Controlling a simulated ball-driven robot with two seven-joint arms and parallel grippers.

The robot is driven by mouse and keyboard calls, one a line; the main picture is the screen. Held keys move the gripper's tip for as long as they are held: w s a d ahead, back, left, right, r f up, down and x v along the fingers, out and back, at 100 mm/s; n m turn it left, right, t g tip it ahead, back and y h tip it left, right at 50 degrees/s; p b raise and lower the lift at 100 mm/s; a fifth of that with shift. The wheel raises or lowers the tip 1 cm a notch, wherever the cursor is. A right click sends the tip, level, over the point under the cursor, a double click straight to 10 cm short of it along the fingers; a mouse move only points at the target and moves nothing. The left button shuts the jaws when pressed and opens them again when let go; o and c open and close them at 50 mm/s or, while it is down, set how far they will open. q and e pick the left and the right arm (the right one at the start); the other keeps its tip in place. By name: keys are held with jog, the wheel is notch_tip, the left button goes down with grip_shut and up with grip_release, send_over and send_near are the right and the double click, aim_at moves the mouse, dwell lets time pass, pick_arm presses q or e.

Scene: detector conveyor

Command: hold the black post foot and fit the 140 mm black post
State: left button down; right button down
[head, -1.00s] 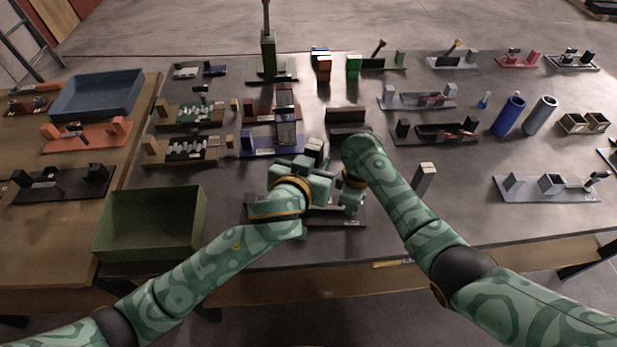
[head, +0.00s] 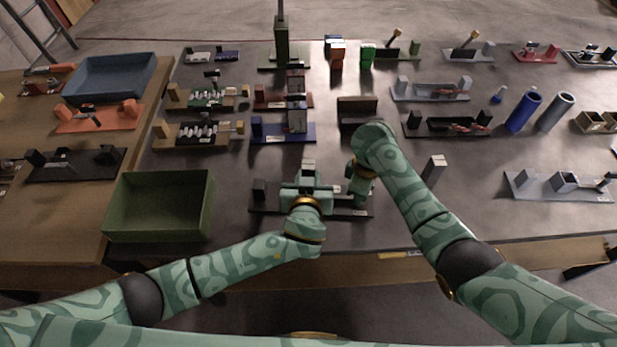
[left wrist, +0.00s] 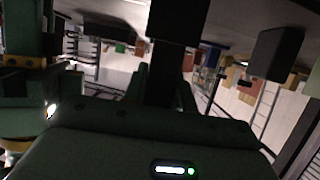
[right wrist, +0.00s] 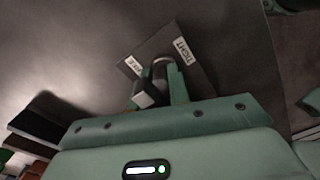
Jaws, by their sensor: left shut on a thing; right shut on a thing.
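The black fixture (head: 262,208), a dark base plate with an upright block at its left end, lies at the front middle of the table. My left gripper (head: 307,184) is over its middle, shut on the black post (head: 308,165), whose pale top shows above the jaws. The left wrist view shows a dark bar between the fingers (left wrist: 160,85). My right gripper (head: 357,190) is low at the fixture's right end, shut on the black post foot. In the right wrist view the fingers (right wrist: 160,85) close around a small part above a plate (right wrist: 202,78) labelled TIGHT. The post's lower end is hidden.
A green bin (head: 160,205) stands left of the fixture. A short dark post with a pale top (head: 434,168) stands to the right. A grey fixture (head: 560,188) lies further right. Several fixtures fill the table behind. The front strip between bin and fixture is clear.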

pick_arm(q)
jog(key=c, duration=1.1)
grip_release()
jog(key=shift+f, duration=0.1)
jog(key=v, duration=1.2)
jog(key=shift+s, duration=0.1)
pick_arm(e)
jog(key=c, duration=1.2)
grip_release()
jog(key=shift+c, duration=0.2)
